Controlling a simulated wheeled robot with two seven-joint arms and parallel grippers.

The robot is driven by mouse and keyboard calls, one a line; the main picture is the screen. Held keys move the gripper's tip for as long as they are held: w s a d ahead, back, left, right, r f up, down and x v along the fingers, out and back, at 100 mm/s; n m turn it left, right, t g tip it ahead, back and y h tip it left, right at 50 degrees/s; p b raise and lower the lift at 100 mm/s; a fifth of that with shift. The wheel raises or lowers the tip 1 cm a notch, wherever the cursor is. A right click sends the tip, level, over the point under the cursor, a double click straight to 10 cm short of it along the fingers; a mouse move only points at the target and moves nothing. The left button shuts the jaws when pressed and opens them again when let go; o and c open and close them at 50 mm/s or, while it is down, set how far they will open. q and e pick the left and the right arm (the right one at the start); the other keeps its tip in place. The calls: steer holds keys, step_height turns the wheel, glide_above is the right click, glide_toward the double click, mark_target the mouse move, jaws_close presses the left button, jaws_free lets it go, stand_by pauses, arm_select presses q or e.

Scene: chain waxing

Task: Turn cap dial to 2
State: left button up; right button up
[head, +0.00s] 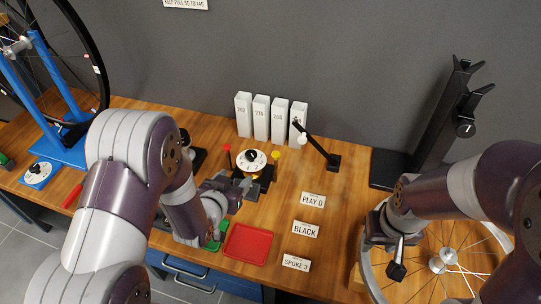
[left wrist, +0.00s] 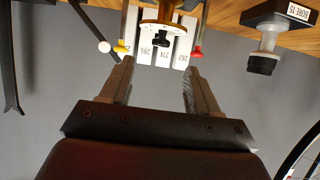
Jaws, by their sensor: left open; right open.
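A round white dial (head: 251,160) with a black knob stands mid-bench on a dark base, between a red-topped and a yellow-topped post. I cannot read which mark its knob points to. My left gripper (head: 241,186) is open and empty just in front of it. In the left wrist view the dial (left wrist: 160,27) appears upside down, beyond and between the open fingers (left wrist: 158,70), apart from them. My right gripper (head: 396,262) is open over the right of the bench, by a spoked wheel (head: 438,264). Whether its fingers touch anything is unclear.
Several white numbered boxes (head: 262,118) stand behind the dial. A black lamp-like arm (head: 318,149) is to its right. A red tray (head: 248,243) and label cards (head: 305,230) lie in front. A black stand (head: 437,125) is at right.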

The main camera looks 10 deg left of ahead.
mark_target(250, 156)
arm_select(q)
steer(key=shift+t, duration=0.3)
steer(key=b+x, duration=0.1)
steer(key=x, duration=0.3)
steer(key=b+x, duration=0.1)
steer(key=x, duration=0.7)
steer(key=shift+w+a+r+b, duration=0.1)
steer(key=shift+w+r+b, duration=0.15)
steer(key=shift+b, duration=0.15)
arm_select(e)
steer(key=f, duration=0.2)
steer(key=shift+s+a+f, duration=0.25)
steer(key=shift+f, duration=0.05)
arm_select(q)
steer(key=c, duration=1)
